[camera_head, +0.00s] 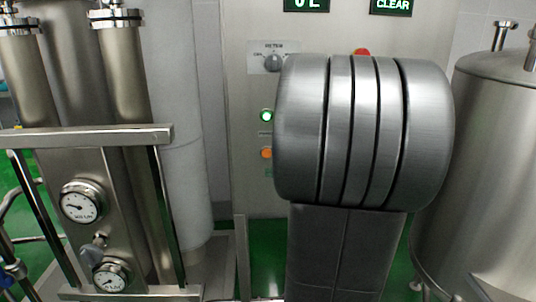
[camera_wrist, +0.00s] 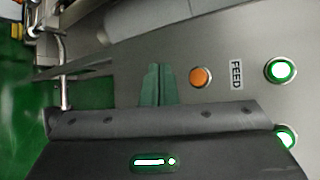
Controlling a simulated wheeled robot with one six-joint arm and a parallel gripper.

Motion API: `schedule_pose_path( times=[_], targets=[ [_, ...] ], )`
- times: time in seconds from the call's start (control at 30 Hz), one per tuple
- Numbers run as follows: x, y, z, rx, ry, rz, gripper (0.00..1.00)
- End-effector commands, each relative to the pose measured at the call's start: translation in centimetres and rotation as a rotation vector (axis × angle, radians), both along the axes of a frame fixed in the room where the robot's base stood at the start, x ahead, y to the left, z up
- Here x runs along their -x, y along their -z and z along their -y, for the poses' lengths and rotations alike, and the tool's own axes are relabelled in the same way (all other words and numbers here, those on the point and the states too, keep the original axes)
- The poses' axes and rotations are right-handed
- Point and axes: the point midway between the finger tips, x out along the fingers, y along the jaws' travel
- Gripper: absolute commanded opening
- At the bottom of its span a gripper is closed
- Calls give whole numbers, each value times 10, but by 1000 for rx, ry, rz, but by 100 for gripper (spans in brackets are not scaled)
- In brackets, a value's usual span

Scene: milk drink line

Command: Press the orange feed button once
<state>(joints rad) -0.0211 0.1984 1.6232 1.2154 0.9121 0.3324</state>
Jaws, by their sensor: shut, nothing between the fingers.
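The orange feed button (camera_wrist: 200,77) is a round orange cap in a metal ring, beside a FEED label (camera_wrist: 236,75) on the grey panel. The orange button also shows in the head view (camera_head: 266,153), close to the left edge of my arm. In the wrist view my gripper (camera_wrist: 158,70) has its greenish fingers together and empty. The fingertips appear to the left of the orange button, with a visible gap in the picture; their distance from the panel is unclear. In the head view my arm hides the gripper.
A green-lit button (camera_head: 266,116) is above the orange one, with a rotary switch (camera_head: 272,62) higher up. A red part (camera_head: 361,52) shows behind my arm. A steel tank (camera_head: 490,170) stands right; pipes and gauges (camera_head: 82,202) stand left.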

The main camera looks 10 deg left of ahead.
Motion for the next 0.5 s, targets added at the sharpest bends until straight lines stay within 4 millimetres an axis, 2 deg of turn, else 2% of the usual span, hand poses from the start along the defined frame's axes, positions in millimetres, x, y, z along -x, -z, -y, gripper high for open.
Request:
schedule_pose_path(
  times=[0.5],
  targets=[
    [-63,0,-18,1,0,-1,0]
  ],
)
